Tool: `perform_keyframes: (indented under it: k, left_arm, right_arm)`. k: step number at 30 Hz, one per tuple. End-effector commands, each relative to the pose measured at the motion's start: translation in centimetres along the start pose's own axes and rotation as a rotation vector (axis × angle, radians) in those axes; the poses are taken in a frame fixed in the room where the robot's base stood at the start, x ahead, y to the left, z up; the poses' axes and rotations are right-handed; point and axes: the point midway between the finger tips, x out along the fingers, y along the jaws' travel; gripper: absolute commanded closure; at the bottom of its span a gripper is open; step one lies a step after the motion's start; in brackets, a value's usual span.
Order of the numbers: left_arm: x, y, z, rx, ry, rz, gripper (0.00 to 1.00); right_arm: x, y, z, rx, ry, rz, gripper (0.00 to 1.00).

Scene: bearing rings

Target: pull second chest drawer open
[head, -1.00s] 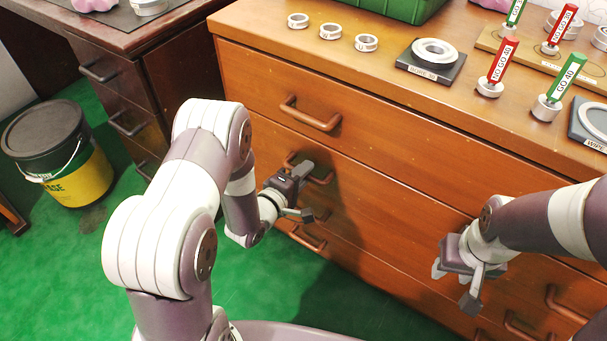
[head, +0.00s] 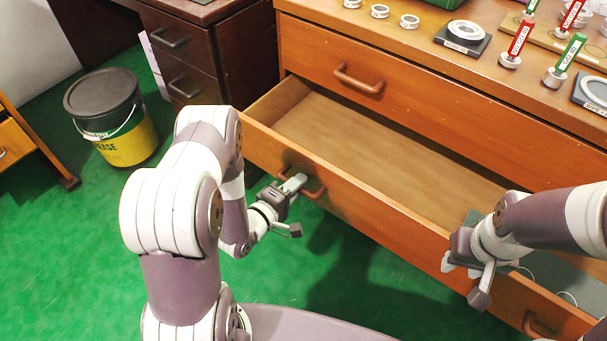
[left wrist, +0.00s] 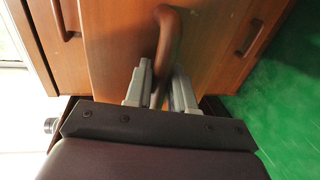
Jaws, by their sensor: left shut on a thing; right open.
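The second chest drawer (head: 365,205) stands pulled out, and its bare wooden inside shows in the head view. My left gripper (head: 299,183) is shut on the left handle (head: 318,192) of this drawer. In the left wrist view the brown handle (left wrist: 168,40) runs between the two grey fingers of the left gripper (left wrist: 160,90). My right gripper (head: 470,275) is open and empty. It hangs in front of the drawer's right part, and I cannot tell whether it touches the drawer front.
The top drawer (head: 420,105) is shut. Rings, plates and red and green gauges stand on the chest top (head: 420,35). A dark cabinet (head: 190,50) and a black and yellow bucket (head: 128,140) stand at left. Green floor (head: 70,260) is clear in front. Something grey lies in the drawer's right end.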

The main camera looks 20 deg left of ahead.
Motion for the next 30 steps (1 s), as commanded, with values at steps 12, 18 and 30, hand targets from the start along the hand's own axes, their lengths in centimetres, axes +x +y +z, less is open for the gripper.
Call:
perform_keyframes:
  k: [12,18,30]
  left_arm:
    - [-0.6,-0.2,0.0,0.001,-0.001,-0.001,1.0]
    - [-0.6,-0.2,0.0,0.001,0.0,0.0,0.6]
    - [-3.0,0.1,-0.1,-0.003,0.004,-0.003,0.6]
  right_arm:
    - [-0.2,0.0,0.0,0.0,0.0,0.0,0.57]
    - [-0.2,0.0,0.0,0.0,0.0,0.0,0.57]
    - [-1.3,0.0,-0.1,0.0,0.0,0.0,0.57]
